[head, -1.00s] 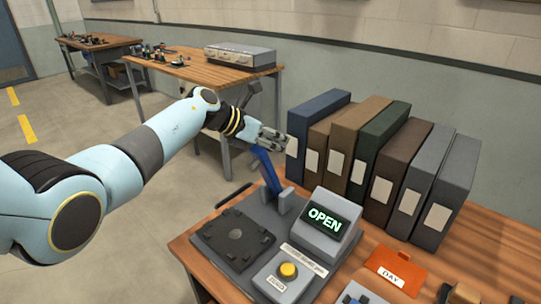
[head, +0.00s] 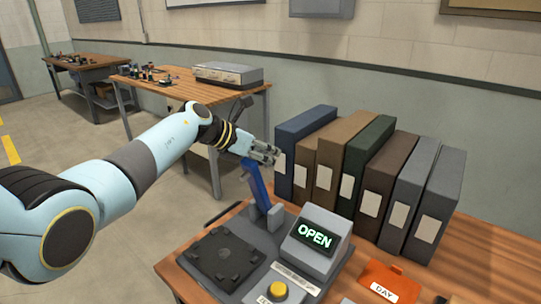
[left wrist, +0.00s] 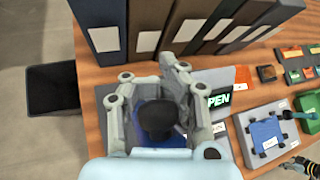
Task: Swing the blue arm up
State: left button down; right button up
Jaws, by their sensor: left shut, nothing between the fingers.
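The blue arm (head: 257,186) stands raised and leaning left on its grey base at the back of the device. My left gripper (head: 276,156) is shut and empty at the blue arm's upper end. I cannot tell whether they touch. In the left wrist view, a dark round knob (left wrist: 158,117) with some blue under it shows between the finger links, below the shut fingertips (left wrist: 175,68). The sign (head: 314,237) reads OPEN. What seems to be my right gripper (left wrist: 301,168) is cut off at the left wrist view's lower right edge.
A row of binders (head: 348,160) stands close behind my left gripper. A flat black plate (head: 222,258), a yellow button (head: 278,290) and an orange DAY card (head: 390,282) are in front. Open floor lies left of the table.

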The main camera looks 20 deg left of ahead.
pick_arm(q)
jog(key=shift+w+a+r, duration=0.35)
jog(key=shift+a+r, duration=0.15)
jog(key=c, duration=1.8)
grip_release()
jog(key=shift+c, duration=0.2)
jog(key=o, duration=0.4)
jog(key=shift+a+f, duration=0.1)
jog(key=shift+a, duration=0.1)
jog(key=o, duration=0.5)
jog(key=shift+s+f, duration=0.15)
jog(key=shift+f, duration=0.1)
jog(key=shift+d, duration=0.1)
jog(key=shift+s, duration=0.1)
jog(key=v, duration=1.2)
jog(key=shift+d, duration=0.1)
